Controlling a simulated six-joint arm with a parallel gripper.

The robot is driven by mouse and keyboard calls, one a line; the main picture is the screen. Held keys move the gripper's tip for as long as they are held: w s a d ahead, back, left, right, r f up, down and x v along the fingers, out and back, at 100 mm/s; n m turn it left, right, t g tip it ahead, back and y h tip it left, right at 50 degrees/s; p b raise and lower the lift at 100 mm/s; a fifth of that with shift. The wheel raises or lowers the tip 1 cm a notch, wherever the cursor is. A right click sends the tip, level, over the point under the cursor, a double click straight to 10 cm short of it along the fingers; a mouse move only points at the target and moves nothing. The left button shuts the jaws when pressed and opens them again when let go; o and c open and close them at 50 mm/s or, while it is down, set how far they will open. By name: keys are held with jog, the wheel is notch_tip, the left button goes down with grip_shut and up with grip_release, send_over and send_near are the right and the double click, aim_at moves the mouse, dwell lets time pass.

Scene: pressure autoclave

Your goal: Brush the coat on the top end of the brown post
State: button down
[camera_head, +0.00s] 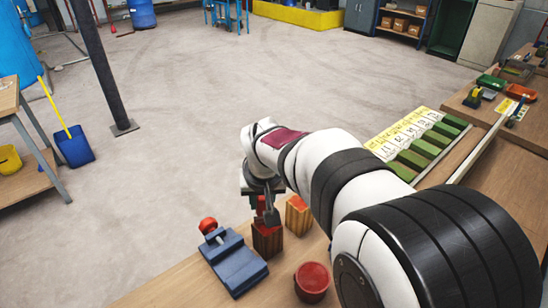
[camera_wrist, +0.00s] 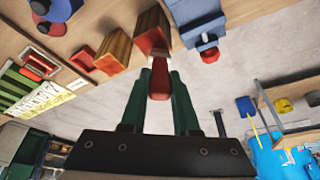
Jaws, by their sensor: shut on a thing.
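The brown post (camera_head: 267,243) stands upright on the bench below my gripper (camera_head: 266,205). Its top end looks reddish, partly covered by the tool. It also shows at the top of the wrist view (camera_wrist: 150,25). My gripper (camera_wrist: 160,80), with green fingers, is shut on a red-handled tool (camera_wrist: 160,76), apparently the brush. Its far end reaches the post's top end, close to or touching it; I cannot tell which. The bristles are not clearly seen.
A lighter wooden post (camera_head: 297,216) with a red top stands close right of the brown one. A blue clamp-like fixture (camera_head: 236,262) with a red knob (camera_head: 207,225) is at left. A round red pot (camera_head: 312,280) stands in front. Green blocks and labelled cards (camera_head: 420,150) lie at right.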

jog(key=shift+s+a, duration=0.3)
notch_tip(320, 180, up, 8)
jog(key=w+d, duration=0.2)
jog(key=shift+w+d, duration=0.25)
dwell(1.0)
dwell(0.5)
